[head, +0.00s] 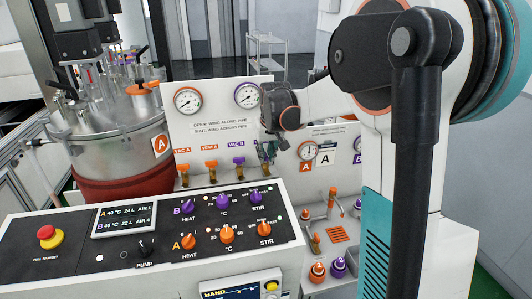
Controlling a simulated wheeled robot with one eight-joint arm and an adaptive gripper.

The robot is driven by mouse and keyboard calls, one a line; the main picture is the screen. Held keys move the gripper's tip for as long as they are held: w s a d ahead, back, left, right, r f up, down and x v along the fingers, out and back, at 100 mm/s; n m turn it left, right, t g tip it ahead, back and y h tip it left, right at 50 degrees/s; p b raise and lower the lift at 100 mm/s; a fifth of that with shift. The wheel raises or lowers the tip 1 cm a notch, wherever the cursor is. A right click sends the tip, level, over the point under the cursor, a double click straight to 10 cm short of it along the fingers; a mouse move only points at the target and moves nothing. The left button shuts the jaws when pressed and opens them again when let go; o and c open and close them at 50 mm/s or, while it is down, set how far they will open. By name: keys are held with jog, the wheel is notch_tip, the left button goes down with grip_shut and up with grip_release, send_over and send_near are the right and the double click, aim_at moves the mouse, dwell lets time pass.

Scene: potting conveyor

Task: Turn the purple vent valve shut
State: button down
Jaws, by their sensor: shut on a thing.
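My gripper (266,155) is at the right end of the row of small valves on the white panel (215,110). Its fingers are shut at the fourth valve place, right of the purple VAC B valve (238,161). The purple vent valve is hidden behind my fingers there, so I cannot tell which way its wing points. The orange VAC A valve (183,168) and orange VENT A valve (211,163) stand to the left. A sign (218,126) says a wing along the pipe is open and across it is shut.
Two gauges (188,100) sit above the valves. A control console (165,240) with knobs and a red stop button (46,232) fills the front. A steel vessel (115,135) stands left. Orange and purple fittings (318,271) lie below right of my gripper.

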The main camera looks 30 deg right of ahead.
jog(key=n, duration=0.2)
jog(key=n+y, duration=0.1)
jog(key=n, duration=0.1)
jog(key=shift+d+y+p, duration=0.15)
jog(key=shift+y+p, duration=0.15)
jog(key=shift+p, duration=0.05)
jog(key=n, duration=0.2)
jog(key=n+y, duration=0.1)
jog(key=n, duration=0.1)
jog(key=shift+d+n+g+y, duration=0.1)
jog(key=shift+n+g+y, duration=0.2)
jog(key=n+g+y+p, duration=0.1)
jog(key=n, duration=0.3)
jog(key=shift+w+n, duration=0.15)
jog(key=shift+n, duration=0.15)
jog(key=n+g+y, duration=0.1)
jog(key=n, duration=0.3)
jog(key=shift+d, duration=0.1)
jog(key=shift+n+g+p, duration=0.3)
jog(key=c, duration=1.7)
grip_release()
